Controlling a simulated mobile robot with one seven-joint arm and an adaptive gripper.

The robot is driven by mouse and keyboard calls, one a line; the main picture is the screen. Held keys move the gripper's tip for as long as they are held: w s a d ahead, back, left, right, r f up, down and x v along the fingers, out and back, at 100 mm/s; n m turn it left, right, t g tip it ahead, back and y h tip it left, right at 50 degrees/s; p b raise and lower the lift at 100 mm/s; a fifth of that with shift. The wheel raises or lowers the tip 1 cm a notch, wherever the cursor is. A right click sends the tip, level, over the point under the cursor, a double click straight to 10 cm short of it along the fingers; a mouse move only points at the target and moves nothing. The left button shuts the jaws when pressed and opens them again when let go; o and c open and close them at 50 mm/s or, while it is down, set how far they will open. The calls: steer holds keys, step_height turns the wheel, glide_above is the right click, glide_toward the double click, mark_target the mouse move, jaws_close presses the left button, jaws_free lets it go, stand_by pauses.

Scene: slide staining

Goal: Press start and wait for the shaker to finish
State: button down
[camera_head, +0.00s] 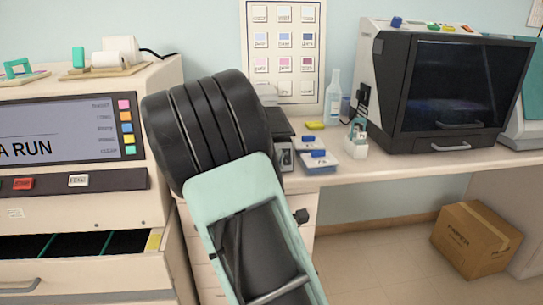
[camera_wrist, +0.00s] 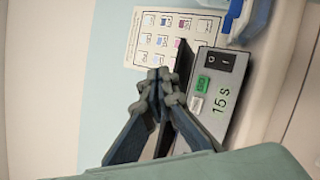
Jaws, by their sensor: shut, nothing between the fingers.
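The shaker (camera_wrist: 238,92) shows in the wrist view as a grey box with a dark top edge, turned sideways in the picture. Its front panel has a black switch (camera_wrist: 220,61), a green button (camera_wrist: 203,84), a white button (camera_wrist: 195,104) and green "15s" lettering (camera_wrist: 221,102). My gripper (camera_wrist: 163,77) is shut and empty, its fingertips together to the left of the buttons. I cannot tell how far they are from the panel. In the head view my arm hides the gripper and part of the shaker (camera_head: 284,157).
A dark-windowed machine (camera_head: 455,95) stands further right. A machine with a screen (camera_head: 60,135) and an open drawer (camera_head: 90,270) is at left.

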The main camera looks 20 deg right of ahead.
steer(key=shift+w+d+f+b, duration=0.4)
steer(key=shift+w+f+b, duration=0.15)
steer(key=shift+w, duration=0.75)
steer(key=shift+w+d+f+b, duration=0.35)
steer(key=shift+w+f+b, duration=0.2)
steer(key=shift+w, duration=0.8)
steer(key=shift+w+d+f+b, duration=0.45)
steer(key=shift+w+f, duration=0.1)
steer(key=shift+w, duration=0.75)
steer(key=shift+w, duration=0.1)
steer(key=shift+w+f, duration=0.2)
steer(key=shift+w, duration=0.05)
